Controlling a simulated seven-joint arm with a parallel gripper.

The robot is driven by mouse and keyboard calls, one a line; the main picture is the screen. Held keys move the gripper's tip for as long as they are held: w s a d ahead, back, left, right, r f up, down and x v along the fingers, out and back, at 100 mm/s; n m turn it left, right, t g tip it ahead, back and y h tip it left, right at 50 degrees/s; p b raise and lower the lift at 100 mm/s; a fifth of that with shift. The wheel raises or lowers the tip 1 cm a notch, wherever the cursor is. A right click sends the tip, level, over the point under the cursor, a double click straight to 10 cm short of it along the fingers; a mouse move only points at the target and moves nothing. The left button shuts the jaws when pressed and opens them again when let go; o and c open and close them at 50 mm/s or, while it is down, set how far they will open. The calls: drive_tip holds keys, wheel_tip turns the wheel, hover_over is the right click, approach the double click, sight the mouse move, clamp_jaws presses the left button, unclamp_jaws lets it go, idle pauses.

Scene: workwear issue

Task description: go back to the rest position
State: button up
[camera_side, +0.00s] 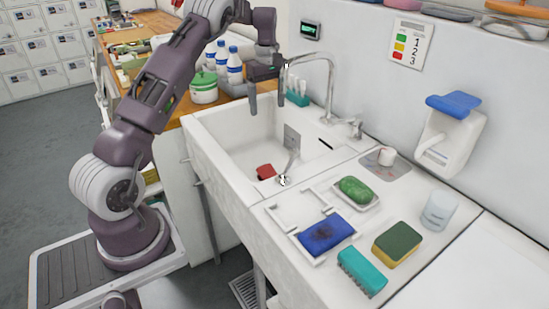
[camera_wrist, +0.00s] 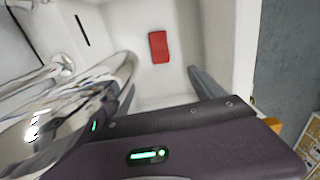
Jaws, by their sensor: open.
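My gripper (camera_side: 267,98) is open and empty, above the back left part of the white sink (camera_side: 222,118) in the side view. Its two fingers hang apart on either side of the basin space. In the wrist view my gripper (camera_wrist: 160,88) shows over the basin, with the chrome tap (camera_wrist: 90,100) close on its left. In the side view the tap (camera_side: 330,85) arches just right of my gripper; I cannot tell whether they touch. A red block (camera_side: 266,172) lies on the basin floor, well below my gripper, and also shows in the wrist view (camera_wrist: 159,47).
On the drainboard are a blue sponge (camera_side: 326,233), a green soap on a dish (camera_side: 354,189), a yellow-green sponge (camera_side: 397,242), a teal brush (camera_side: 362,271) and a clear cup (camera_side: 439,210). Bottles (camera_side: 234,66) and a green-lidded pot (camera_side: 204,88) stand left of my gripper.

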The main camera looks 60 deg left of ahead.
drive_tip(key=s+r, duration=0.6)
drive_tip(key=r, duration=0.3)
drive_tip(key=s+d+r+m+t, duration=0.1)
drive_tip(key=s+d+r+m, duration=0.3)
drive_tip(key=d, duration=0.5)
drive_tip(key=s+d+r+m+t, duration=0.25)
drive_tip(key=s+d+r, duration=0.2)
drive_tip(key=d, duration=0.45)
drive_tip(key=s+d+f+m+t, duration=0.2)
drive_tip(key=s+d+f+m, duration=0.2)
drive_tip(key=s+d+m, duration=0.7)
drive_tip(key=s+d, duration=0.1)
drive_tip(key=s, duration=0.3)
drive_tip(key=shift+s+d, duration=0.35)
drive_tip(key=shift+s, duration=0.05)
drive_tip(key=shift+m, duration=0.25)
